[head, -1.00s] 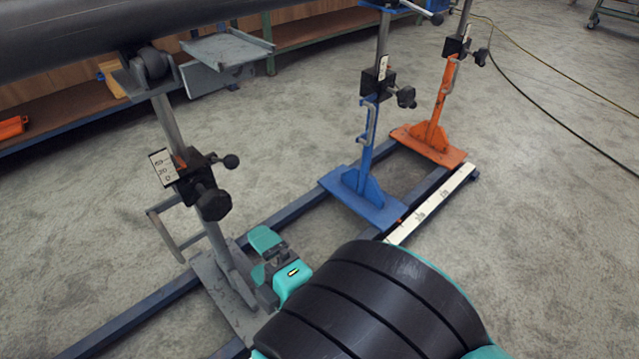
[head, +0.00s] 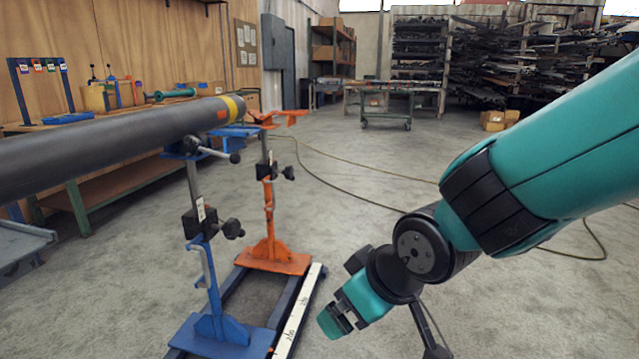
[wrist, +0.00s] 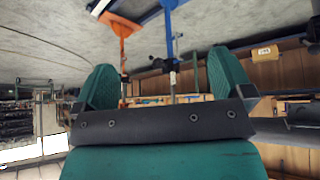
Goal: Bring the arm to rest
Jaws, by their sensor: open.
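My gripper (head: 342,322) shows low in the middle of the head view, at the end of my teal and black arm. It hangs in the air to the right of the pipe stands. In the wrist view its two teal fingers (wrist: 165,80) stand wide apart with nothing held between them. The arm reaches in from the upper right and touches nothing that I can see.
A dark pipe (head: 120,130) lies across from the left. A blue stand (head: 215,325) and an orange stand (head: 272,258) stand on a rail base left of my gripper. A cable (head: 345,190) lies on the floor. A wheeled cart (head: 385,117) stands farther back. Open floor lies around it.

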